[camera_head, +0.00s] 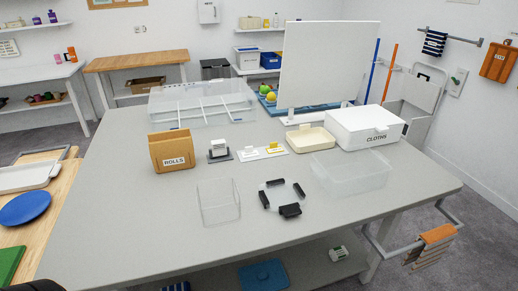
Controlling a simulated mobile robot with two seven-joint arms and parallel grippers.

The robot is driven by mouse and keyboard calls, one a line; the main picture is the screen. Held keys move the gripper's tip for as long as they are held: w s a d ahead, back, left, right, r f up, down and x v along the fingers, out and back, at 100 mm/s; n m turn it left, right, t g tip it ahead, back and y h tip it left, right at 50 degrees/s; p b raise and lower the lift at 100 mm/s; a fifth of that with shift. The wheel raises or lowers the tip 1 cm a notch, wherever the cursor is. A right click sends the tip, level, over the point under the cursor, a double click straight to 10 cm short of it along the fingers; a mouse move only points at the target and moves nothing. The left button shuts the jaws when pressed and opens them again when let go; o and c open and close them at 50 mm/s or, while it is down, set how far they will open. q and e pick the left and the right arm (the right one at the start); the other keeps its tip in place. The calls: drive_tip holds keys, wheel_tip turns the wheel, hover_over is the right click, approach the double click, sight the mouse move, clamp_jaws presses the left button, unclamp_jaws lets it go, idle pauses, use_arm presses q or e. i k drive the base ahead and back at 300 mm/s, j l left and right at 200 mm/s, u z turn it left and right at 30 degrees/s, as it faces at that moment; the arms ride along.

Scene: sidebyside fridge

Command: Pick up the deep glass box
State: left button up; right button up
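A deep clear glass box (218,203) stands upright and open-topped on the grey table (120,220), left of the middle of its near part. It looks empty. Just right of it, apart from it, several black clip-like pieces (290,211) lie in a ring on the table; whether a clear lid joins them I cannot tell. A wider, shallower translucent box (350,172) stands further right. Neither of my grippers shows in the head view.
Behind the glass box stand a brown ROLLS box (171,151), small card holders (219,150) and a cream tray (310,139). A white CLOTHS box (365,127) is at right, a clear divided tray (202,102) at back. The table's near left is clear.

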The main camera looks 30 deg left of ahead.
sight(219, 200)
drive_tip(key=u, duration=1.35)
